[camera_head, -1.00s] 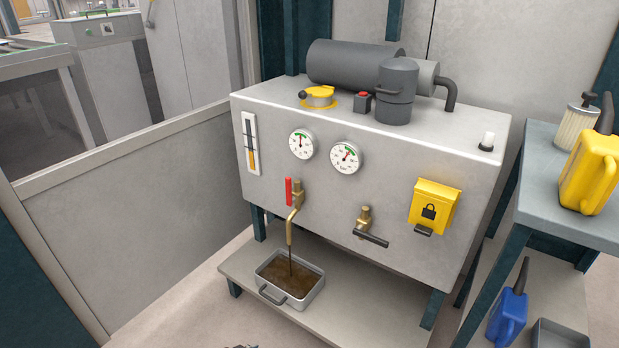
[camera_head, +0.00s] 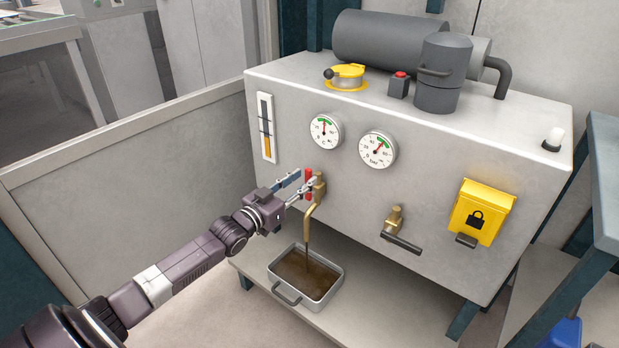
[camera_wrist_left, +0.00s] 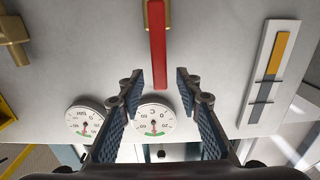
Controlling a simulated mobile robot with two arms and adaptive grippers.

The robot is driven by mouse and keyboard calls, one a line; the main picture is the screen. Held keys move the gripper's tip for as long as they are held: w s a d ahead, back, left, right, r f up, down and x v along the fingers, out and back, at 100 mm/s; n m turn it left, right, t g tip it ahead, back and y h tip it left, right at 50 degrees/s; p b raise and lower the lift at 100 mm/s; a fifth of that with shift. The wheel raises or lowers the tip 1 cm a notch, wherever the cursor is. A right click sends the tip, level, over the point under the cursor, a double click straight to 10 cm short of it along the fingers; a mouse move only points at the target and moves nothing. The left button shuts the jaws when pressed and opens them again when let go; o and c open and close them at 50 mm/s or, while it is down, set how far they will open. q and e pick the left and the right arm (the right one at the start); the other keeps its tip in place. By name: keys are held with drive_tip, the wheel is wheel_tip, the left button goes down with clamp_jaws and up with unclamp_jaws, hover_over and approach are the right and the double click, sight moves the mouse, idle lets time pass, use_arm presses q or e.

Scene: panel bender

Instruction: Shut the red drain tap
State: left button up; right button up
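The red tap handle (camera_head: 308,180) stands upright beside the brass drain tap (camera_head: 319,190) on the tank front. A thin dark stream runs from its bent spout into the grey tray (camera_head: 338,285) of brown oil. My left gripper (camera_head: 300,184) is open at the handle and partly covers it. In the left wrist view the red handle (camera_wrist_left: 157,45) reaches down between the open fingertips (camera_wrist_left: 160,90), with a gap visible on both sides. Contact cannot be seen. My right gripper is not in view.
Two round gauges (camera_head: 326,131) and a level glass (camera_head: 266,127) sit above the tap. A second brass tap (camera_head: 395,218) with a dark lever and a yellow lock box (camera_head: 482,211) are to the right. A grey panel (camera_head: 130,190) stands left.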

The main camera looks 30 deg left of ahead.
sight(307, 177)
use_arm(q)
drive_tip(key=shift+w+d+b, duration=0.15)
drive_tip(key=shift+w+b, duration=0.2)
drive_tip(key=shift+w, duration=1.3)
clamp_jaws()
